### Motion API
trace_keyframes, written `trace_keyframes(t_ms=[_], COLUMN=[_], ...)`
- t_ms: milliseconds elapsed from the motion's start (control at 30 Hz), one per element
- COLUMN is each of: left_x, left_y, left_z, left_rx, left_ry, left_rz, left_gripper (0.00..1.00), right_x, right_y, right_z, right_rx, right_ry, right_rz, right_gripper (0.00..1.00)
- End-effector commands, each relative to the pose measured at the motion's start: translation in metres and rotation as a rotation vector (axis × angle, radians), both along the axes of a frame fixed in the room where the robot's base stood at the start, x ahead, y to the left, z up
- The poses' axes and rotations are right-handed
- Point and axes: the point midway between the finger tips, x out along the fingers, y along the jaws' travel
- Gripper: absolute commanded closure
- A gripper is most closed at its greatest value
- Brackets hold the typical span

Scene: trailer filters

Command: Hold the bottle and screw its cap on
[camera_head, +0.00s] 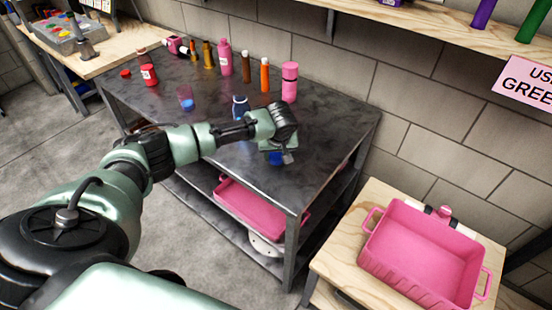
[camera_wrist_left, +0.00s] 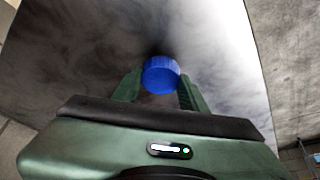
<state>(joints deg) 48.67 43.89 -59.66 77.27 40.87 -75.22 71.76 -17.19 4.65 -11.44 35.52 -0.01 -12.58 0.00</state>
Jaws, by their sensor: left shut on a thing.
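The blue cap (camera_wrist_left: 161,75) is between the two green fingers of my left gripper (camera_wrist_left: 158,88), which is shut on it. In the head view the left gripper (camera_head: 284,152) hangs over the right part of the dark table, and a bit of the blue cap (camera_head: 275,158) shows under it. A blue bottle (camera_head: 240,106) stands upright on the table behind my left wrist, apart from the gripper. Its lower part is partly hidden by the arm. My right gripper is not in view.
Several bottles, among them a pink bottle (camera_head: 289,82) and an orange bottle (camera_head: 265,75), stand along the table's back. A clear cup with blue in it (camera_head: 186,98) stands at left. A pink crate (camera_head: 372,262) is on the wooden table at right. The dark table's front right is clear.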

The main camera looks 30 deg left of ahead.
Motion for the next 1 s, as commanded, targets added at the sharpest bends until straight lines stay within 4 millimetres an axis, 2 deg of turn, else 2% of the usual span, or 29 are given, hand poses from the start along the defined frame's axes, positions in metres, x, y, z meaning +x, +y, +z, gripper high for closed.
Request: trace_keyframes(t_ms=[167, 400, 600, 800, 1000], left_x=[0.001, 0.002, 0.001, 0.001, 0.0], left_y=[0.001, 0.0, 0.0, 0.0, 0.0], left_z=[0.04, 0.111, 0.155, 0.176, 0.181], left_rx=[0.0, -0.001, 0.0, -0.001, 0.0], left_ry=[-0.007, -0.007, -0.004, -0.002, 0.0], left_rz=[0.0, 0.0, 0.0, 0.001, 0.001], left_gripper=[0.94, 0.94, 0.94, 0.94, 0.94], right_x=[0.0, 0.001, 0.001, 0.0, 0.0], right_y=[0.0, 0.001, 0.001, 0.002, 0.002], right_z=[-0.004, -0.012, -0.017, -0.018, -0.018], right_rx=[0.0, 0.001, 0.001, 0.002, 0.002], right_ry=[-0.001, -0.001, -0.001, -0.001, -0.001], right_rz=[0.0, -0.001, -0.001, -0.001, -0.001], right_gripper=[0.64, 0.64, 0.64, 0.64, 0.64])
